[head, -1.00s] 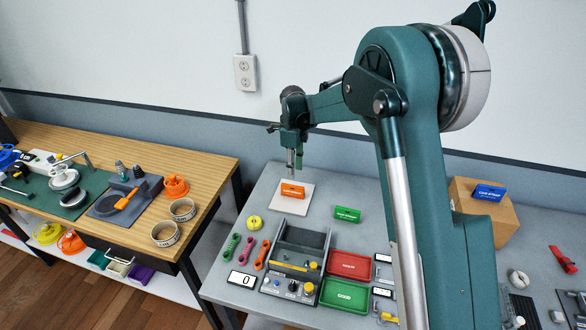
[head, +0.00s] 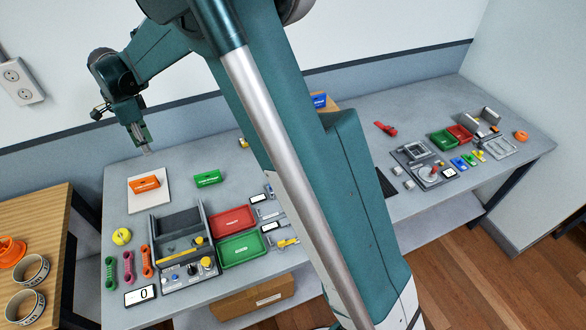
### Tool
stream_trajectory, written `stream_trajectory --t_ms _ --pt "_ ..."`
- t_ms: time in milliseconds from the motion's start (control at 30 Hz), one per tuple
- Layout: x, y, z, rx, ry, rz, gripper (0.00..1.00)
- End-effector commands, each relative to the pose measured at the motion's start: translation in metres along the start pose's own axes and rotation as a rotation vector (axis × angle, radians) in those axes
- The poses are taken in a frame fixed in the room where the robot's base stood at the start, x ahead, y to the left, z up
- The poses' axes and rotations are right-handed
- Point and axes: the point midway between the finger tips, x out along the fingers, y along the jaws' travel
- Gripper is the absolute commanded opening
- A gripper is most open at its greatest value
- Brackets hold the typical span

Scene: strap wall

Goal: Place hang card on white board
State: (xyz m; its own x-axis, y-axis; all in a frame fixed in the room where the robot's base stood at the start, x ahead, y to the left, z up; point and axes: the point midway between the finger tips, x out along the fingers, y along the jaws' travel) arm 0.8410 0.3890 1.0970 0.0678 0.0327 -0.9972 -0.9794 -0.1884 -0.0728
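The white board (head: 166,203) lies flat at the left back of the grey table in the head view. An orange labelled piece (head: 145,184) rests on it; its print is too small to read, so I cannot tell whether it is the hang card. A similar green labelled piece (head: 208,178) lies on the table to the right of the board. A blue one (head: 319,101) sits at the back, partly hidden by my arm. My gripper (head: 147,151) points down above the back of the board, apart from the orange piece. I see nothing held in it; its finger opening is too small to judge.
In front are a grey organiser (head: 160,242), a red tray (head: 233,222), a green tray (head: 240,250) and a yellow roll (head: 122,236). A wooden table (head: 40,220) stands left. My arm hides the table's middle. Fixtures and small trays stand at the right.

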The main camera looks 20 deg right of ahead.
Motion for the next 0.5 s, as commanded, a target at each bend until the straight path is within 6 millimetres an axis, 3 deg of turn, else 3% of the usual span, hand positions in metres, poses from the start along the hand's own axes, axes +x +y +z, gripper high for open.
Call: stream_trajectory --t_ms 500 --pt "-0.089 0.061 -0.087 -0.249 0.001 -0.1 0.27"
